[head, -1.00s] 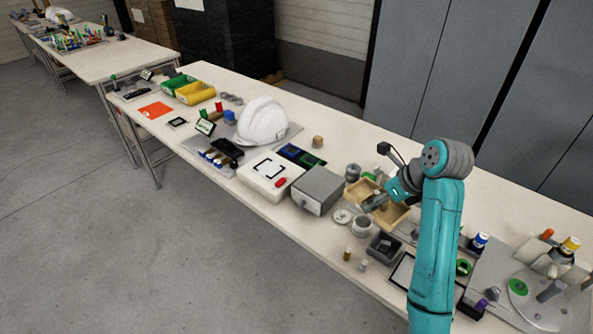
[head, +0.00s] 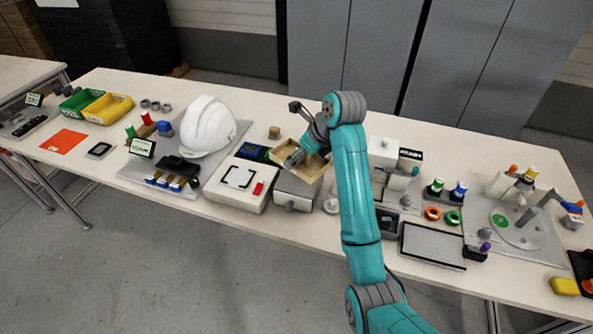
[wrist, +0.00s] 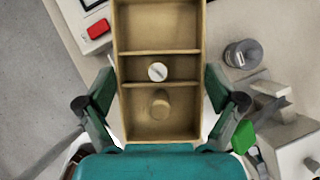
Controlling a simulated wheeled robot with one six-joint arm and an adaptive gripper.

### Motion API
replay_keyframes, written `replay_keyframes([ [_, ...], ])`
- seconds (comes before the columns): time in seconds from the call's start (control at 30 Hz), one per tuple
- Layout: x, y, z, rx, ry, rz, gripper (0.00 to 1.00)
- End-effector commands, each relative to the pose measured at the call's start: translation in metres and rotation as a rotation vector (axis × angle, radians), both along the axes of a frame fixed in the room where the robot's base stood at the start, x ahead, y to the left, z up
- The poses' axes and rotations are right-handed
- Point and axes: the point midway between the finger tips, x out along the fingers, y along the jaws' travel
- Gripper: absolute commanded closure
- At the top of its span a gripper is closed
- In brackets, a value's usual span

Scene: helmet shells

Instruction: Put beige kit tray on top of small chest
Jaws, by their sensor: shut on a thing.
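The beige kit tray (head: 312,174) is held in my gripper (head: 303,157) in the head view, over or just behind the small grey chest (head: 297,191). I cannot tell whether tray and chest touch. In the wrist view the tray (wrist: 160,52) lies lengthwise between the fingers of my gripper (wrist: 160,97), one on each side. A round pale piece (wrist: 157,72) sits in its middle compartment and a tan cylinder (wrist: 160,105) in the near one. The compartment beyond looks empty.
A white case (head: 240,182) with a red piece stands left of the chest. A white helmet shell (head: 207,126) is farther left. A small cube (head: 274,132) lies behind. A white box (head: 383,150) and a black-framed panel (head: 432,245) are to the right.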

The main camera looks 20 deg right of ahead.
Motion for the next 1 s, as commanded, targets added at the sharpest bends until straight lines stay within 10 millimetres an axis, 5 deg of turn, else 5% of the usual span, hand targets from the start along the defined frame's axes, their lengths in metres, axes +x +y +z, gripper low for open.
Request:
replay_keyframes([
  [0.53,-0.001,0.000,-0.057,0.000,0.001,0.000,0.42],
  [0.93,0.000,0.000,-0.062,-0.001,-0.001,0.002,0.42],
  [0.97,0.000,0.000,-0.061,-0.001,-0.001,0.002,0.00],
  [1.0,0.000,0.000,-0.061,-0.001,-0.001,0.002,0.00],
])
